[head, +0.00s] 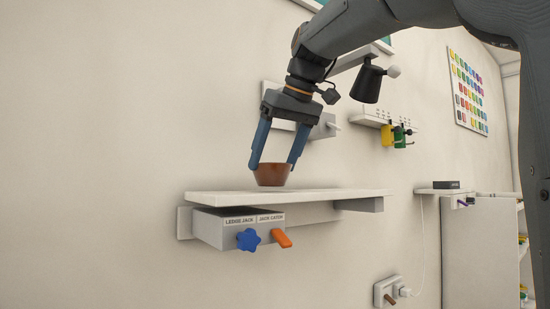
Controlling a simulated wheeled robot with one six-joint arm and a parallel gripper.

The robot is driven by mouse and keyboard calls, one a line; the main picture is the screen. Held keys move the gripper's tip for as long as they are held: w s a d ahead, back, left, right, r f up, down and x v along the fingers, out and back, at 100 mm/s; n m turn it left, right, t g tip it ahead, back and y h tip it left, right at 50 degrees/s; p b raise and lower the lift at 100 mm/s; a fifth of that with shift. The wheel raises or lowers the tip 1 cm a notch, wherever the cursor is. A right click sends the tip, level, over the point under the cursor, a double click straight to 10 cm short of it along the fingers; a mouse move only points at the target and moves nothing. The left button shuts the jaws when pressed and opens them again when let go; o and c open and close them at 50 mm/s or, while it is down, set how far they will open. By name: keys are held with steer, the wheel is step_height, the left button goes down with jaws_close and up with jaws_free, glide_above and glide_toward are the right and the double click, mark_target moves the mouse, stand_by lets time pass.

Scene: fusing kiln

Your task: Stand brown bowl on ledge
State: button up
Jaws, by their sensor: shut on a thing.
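The brown bowl (272,176) is between the two blue fingers of my gripper (273,166) in the head view. My gripper points down and is shut on the bowl, one finger at each side. The bowl is upright, at the top of the white ledge (345,193) on the wall. Its base looks level with the ledge's top surface. I cannot tell for sure whether it touches.
Under the ledge is a grey box labelled "LEHR JACK"-like text (222,229), with a blue star knob (248,239) and an orange lever (281,238). A black cup-shaped thing (367,84) is behind my arm. The ledge is otherwise bare.

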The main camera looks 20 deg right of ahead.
steer(key=shift+f+b, duration=0.45)
steer(key=shift+f, duration=0.3)
stand_by(0.9)
steer(key=o, duration=1.2)
steer(key=shift+r, duration=0.15)
steer(key=v, duration=0.3)
steer(key=p+v, duration=0.1)
steer(key=v, duration=0.2)
steer(key=w+p+v, duration=0.1)
steer(key=v, duration=0.3)
steer(key=shift+a+r, duration=0.2)
steer(key=shift+r, duration=0.3)
